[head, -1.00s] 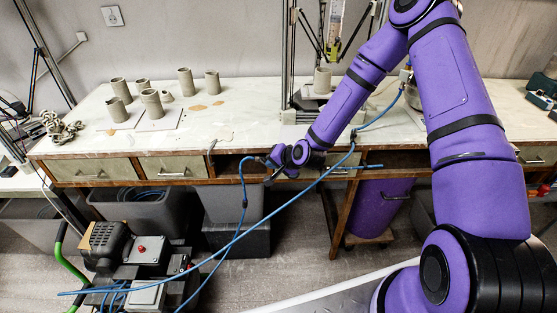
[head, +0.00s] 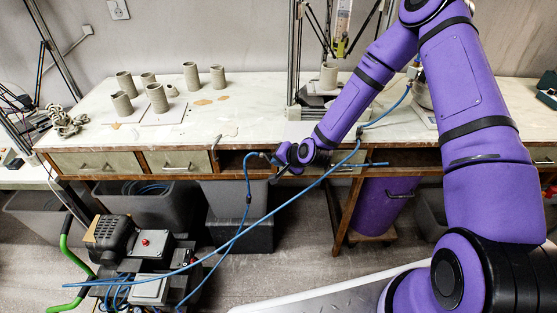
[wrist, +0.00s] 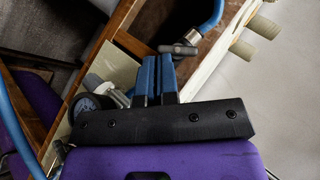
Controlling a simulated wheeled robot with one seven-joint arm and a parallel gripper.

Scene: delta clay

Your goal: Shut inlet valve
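The inlet valve (wrist: 180,49), a grey metal fitting with a small lever, sits on the end of a blue hose (wrist: 211,18) at the wooden bench edge in the wrist view. My gripper (wrist: 158,58) has two blue fingers side by side, with nothing visible between them. The fingertips point at the valve and lie just short of or against its lever; contact cannot be told. In the head view my gripper (head: 274,180) is at the bench front, beside the hose end, and the valve is too small to make out clearly.
A round gauge (wrist: 87,104) shows left of my fingers. The workbench (head: 220,141) carries several clay cylinders (head: 191,76). A blue hose (head: 245,205) hangs in front and runs to a compressor (head: 112,240) on the floor. A purple drum (head: 378,212) stands under the bench.

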